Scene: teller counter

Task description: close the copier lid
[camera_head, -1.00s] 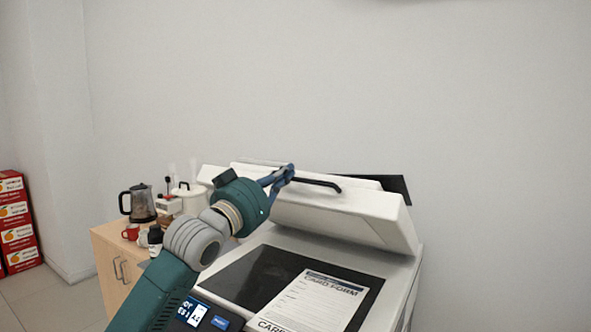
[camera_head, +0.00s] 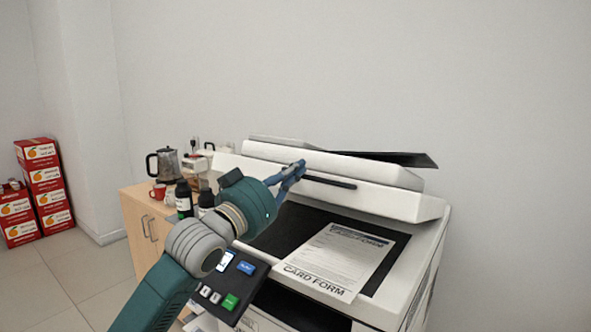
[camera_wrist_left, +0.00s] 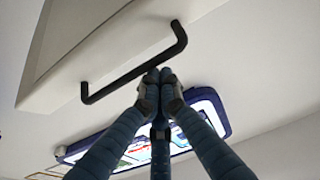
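The copier (camera_head: 424,262) has a white lid (camera_head: 400,203) that stands partly raised at a low tilt over the dark glass. A black bar handle (camera_head: 330,181) runs along the lid's front edge; it also shows in the left wrist view (camera_wrist_left: 112,88). My left gripper (camera_head: 299,168) is at the left end of the handle in the head view. In the left wrist view its fingers (camera_wrist_left: 158,76) are together, with the tips right at the bar; I see nothing between them. A card form (camera_head: 338,262) lies on the glass. My right gripper is not in view.
The control panel (camera_head: 231,283) is at the copier's front left. A wooden cabinet (camera_head: 133,232) on the left holds a kettle (camera_head: 166,163), a red mug (camera_head: 158,192) and dark bottles (camera_head: 183,198). Red boxes (camera_head: 46,180) are stacked at the far left. A wall is behind the copier.

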